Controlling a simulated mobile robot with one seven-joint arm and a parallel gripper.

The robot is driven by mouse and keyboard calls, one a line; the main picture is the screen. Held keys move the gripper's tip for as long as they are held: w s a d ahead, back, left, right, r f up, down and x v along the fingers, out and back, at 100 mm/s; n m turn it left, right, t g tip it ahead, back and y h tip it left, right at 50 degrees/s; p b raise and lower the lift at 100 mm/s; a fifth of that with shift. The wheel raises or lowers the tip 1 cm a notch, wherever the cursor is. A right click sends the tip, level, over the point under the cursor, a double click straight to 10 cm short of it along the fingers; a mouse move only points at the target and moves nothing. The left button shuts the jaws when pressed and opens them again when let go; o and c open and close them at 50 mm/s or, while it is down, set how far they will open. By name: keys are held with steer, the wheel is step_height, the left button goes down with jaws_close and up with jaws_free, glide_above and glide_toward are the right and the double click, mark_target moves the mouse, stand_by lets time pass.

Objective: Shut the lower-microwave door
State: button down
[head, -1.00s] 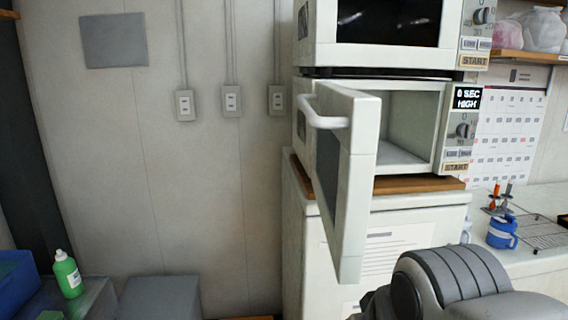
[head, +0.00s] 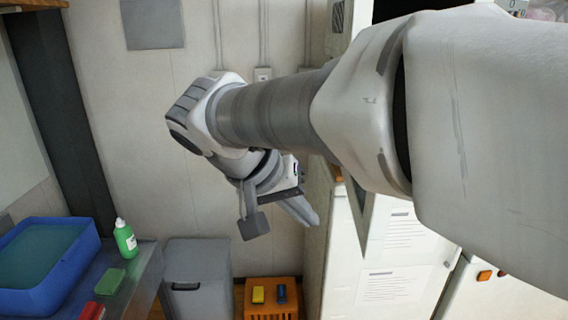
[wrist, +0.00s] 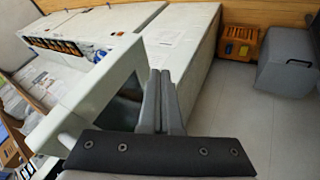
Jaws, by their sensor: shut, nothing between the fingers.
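The lower-microwave door shows in the wrist view as a white frame (wrist: 88,98) with a dark window, standing out just left of my fingers. In the head view my arm hides the microwave body and most of the door; only the door's pale lower corner (head: 362,225) shows below the arm. My gripper (head: 306,214) is shut and empty, left of the door in the head view. In the wrist view the closed fingers (wrist: 160,80) are close beside the door's window side; I cannot tell whether they touch it.
A white cabinet (head: 345,270) with papers stands below the arm. An orange crate (head: 271,308) and a grey bin (head: 197,275) are on the floor to its left. A blue tub (head: 45,285) and a green bottle (head: 124,240) are at far left. Clear floor (wrist: 235,110) shows in the wrist view.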

steer(key=w+d+f+p, duration=0.2)
steer(key=d+f, duration=0.6)
steer(key=d, duration=0.1)
steer(key=shift+w, duration=0.4)
steer(key=shift+d, duration=0.1)
